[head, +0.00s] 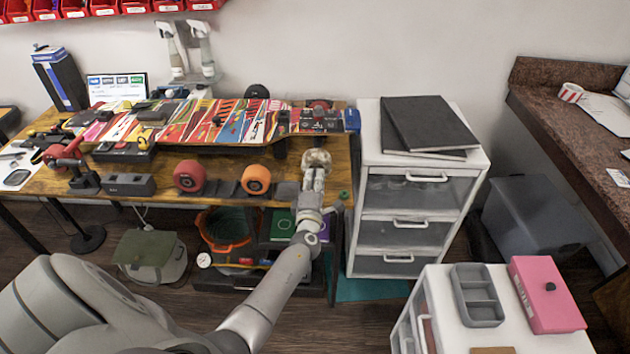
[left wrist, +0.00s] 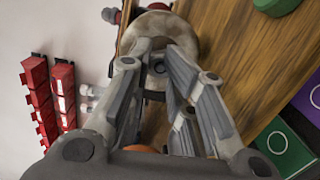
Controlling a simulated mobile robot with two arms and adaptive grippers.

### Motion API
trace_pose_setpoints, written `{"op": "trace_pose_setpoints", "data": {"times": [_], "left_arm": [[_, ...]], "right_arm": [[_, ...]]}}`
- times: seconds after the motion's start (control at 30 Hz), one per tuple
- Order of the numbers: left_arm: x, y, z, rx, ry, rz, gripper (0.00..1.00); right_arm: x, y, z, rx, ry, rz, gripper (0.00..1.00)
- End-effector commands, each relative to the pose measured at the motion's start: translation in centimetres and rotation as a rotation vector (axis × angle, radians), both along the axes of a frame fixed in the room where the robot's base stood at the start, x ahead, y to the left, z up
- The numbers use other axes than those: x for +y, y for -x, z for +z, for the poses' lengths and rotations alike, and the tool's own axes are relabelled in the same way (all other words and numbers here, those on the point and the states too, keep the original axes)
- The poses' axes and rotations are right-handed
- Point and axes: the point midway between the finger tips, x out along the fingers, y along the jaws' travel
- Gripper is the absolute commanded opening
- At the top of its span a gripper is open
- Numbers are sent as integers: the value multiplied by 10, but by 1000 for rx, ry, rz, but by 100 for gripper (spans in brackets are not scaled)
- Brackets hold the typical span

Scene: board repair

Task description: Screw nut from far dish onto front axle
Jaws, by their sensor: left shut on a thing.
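The skateboard (head: 225,122), with a colourful graphic, lies on the wooden workbench. A worn cream wheel (head: 317,157) stands at the bench's right end and also shows in the left wrist view (left wrist: 155,24). My left gripper (head: 316,172) is at the wheel's near face. Its fingertips (left wrist: 159,58) are shut on a small grey round piece, the nut (left wrist: 158,67), at the wheel's centre. The axle is hidden, so I cannot tell how far the nut is on it. I cannot make out the far dish. My right gripper is out of view.
An orange wheel (head: 257,179) and a red wheel (head: 188,176) stand along the bench's front edge. A small green item (head: 344,195) lies right of my gripper. A white drawer cabinet (head: 410,215) stands close to the bench's right side.

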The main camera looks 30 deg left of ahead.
Motion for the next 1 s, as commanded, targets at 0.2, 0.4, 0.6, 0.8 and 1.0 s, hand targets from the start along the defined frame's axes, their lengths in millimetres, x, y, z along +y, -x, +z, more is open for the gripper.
{"op": "trace_pose_setpoints", "data": {"times": [0.2,0.4,0.6,0.8,1.0], "left_arm": [[-1,0,-1,94,-148,-1,0],[-1,0,-1,114,-182,-2,0],[-1,0,-1,117,-184,-2,0],[-1,0,-1,143,-225,0,0],[-2,0,0,202,-328,1,0]], "right_arm": [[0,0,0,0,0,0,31],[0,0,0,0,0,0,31],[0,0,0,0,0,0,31],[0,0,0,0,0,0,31],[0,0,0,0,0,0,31]]}}
